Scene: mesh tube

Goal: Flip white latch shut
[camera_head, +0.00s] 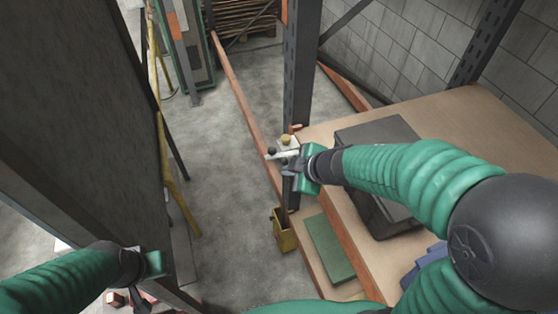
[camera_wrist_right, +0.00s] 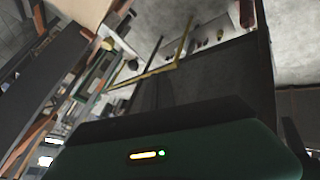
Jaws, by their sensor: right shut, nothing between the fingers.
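A small white latch (camera_head: 285,154) sits at the dark upright post beside the wooden shelf in the head view, with a pale bracket and a yellowish knob just above it. My right gripper (camera_head: 288,167) is right at the latch, shut and empty; its dark fingers overlap the latch's lower side, and I cannot tell whether they touch it. The right wrist view shows mostly my green gripper housing, and the latch cannot be made out there. My left gripper (camera_head: 142,298) is low at the left, far from the latch; its fingers are partly cut off and dark.
A dark box (camera_head: 372,135) lies on the wooden shelf (camera_head: 470,125) under my right arm. A yellow bin (camera_head: 284,232) is below the latch beside the post (camera_head: 301,80). A large dark panel (camera_head: 75,110) stands at the left. Open concrete floor (camera_head: 225,200) lies between.

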